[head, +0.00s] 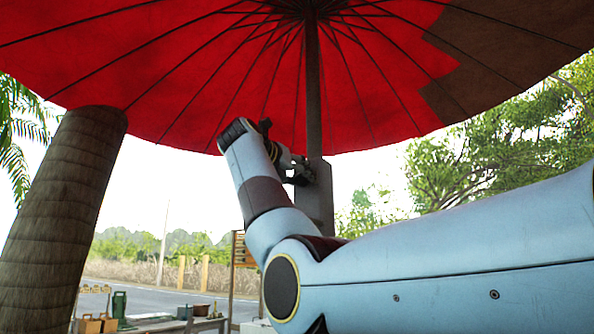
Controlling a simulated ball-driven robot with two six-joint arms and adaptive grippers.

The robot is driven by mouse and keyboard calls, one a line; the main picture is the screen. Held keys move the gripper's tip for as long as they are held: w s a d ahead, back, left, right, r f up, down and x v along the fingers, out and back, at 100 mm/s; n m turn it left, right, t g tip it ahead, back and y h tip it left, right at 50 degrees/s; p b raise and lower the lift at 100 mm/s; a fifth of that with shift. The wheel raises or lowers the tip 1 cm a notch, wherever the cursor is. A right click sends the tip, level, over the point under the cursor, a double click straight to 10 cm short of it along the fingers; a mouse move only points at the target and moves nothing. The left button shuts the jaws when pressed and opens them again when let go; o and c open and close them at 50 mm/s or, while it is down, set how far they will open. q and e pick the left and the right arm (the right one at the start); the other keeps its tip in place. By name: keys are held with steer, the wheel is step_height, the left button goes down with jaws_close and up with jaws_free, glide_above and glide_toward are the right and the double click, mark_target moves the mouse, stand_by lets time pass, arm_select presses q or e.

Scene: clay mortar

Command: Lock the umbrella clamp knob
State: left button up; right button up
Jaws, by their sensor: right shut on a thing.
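The red umbrella (190,75) is open overhead, with dark ribs and a brown section at the right. Its dark pole (313,90) runs down from the hub into a wider grey post (318,210). My right gripper (303,172) is at the upper part of this post, on its left side. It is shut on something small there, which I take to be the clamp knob. The knob itself is hidden by the gripper and my right arm. My left gripper is not in view.
A thick trunk (62,225) stands at the left, under the canopy edge. Behind are a table (205,325) with several items, a wooden signboard (243,250) and a road (160,300). Trees (480,150) fill the right background. My right arm covers the lower right.

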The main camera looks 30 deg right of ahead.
steer(key=n+p, duration=0.2)
steer(key=n, duration=0.1)
steer(key=shift+r+n, duration=0.25)
steer(key=shift+n, duration=0.05)
steer(key=n+p, duration=0.2)
steer(key=n, duration=0.1)
steer(key=shift+g, duration=0.3)
steer(key=n+p, duration=0.2)
steer(key=n, duration=0.1)
steer(key=shift+n+p, duration=0.3)
steer(key=shift+p, duration=0.05)
steer(key=shift+n+p, duration=0.75)
steer(key=shift+n, duration=0.35)
steer(key=shift+f, duration=0.1)
steer(key=o, duration=1.2)
steer(key=shift+w+g, duration=0.1)
steer(key=shift+g, duration=0.3)
steer(key=shift+c, duration=0.2)
steer(key=shift+a, duration=0.15)
